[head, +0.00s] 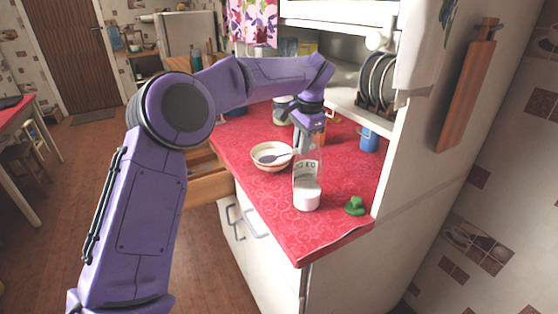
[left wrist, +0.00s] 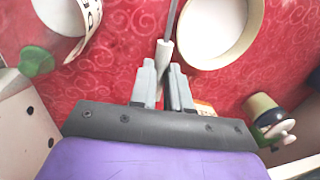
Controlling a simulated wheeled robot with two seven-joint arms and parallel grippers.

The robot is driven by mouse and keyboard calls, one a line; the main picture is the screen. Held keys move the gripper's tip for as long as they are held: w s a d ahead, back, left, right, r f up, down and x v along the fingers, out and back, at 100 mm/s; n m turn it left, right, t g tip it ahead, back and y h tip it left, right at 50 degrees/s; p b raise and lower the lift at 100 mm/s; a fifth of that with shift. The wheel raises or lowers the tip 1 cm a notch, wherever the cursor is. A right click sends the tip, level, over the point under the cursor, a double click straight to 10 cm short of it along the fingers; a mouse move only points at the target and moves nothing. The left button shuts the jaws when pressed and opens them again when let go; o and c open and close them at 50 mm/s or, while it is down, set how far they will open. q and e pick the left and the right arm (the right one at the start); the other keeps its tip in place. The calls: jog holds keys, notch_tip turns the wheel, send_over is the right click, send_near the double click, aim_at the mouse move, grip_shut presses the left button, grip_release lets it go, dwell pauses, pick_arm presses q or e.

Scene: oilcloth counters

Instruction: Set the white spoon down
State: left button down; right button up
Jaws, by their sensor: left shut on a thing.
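My left gripper (head: 303,146) is above the red counter, pointing down. In the left wrist view its fingers (left wrist: 163,88) are shut on the pale handle of the spoon (left wrist: 166,52), whose thin grey shaft runs out past the top edge. In the head view the spoon's grey end (head: 268,158) appears in front of the cream bowl (head: 257,164). In the left wrist view the spoon passes beside the bowl (left wrist: 247,45), and the bowl's visible inside looks empty. I cannot tell the spoon's height. My right gripper is not in view.
A lettered glass jar with white contents (head: 306,194) stands in front of the gripper. A green object (head: 354,206) lies to its right. A blue container (head: 369,140) and a plate rack (head: 377,107) are behind. Red counter (head: 262,198) is free at front left.

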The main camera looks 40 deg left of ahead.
pick_arm(q)
jog(key=f, duration=0.3)
jog(key=f+p, duration=0.1)
jog(key=f, duration=0.3)
jog(key=shift+s+a+f, duration=0.15)
jog(key=shift+a+f, duration=0.05)
jog(key=shift+f, duration=0.4)
jog(key=c, duration=1.4)
grip_release()
jog(key=shift+r+p, duration=0.15)
jog(key=shift+p, duration=0.15)
jog(key=r, duration=0.4)
jog(key=d+r+b, duration=0.1)
jog(key=r, duration=0.2)
jog(key=d+r, duration=0.1)
jog(key=r, duration=0.3)
jog(key=shift+s+r, duration=0.3)
jog(key=shift+s, duration=0.1)
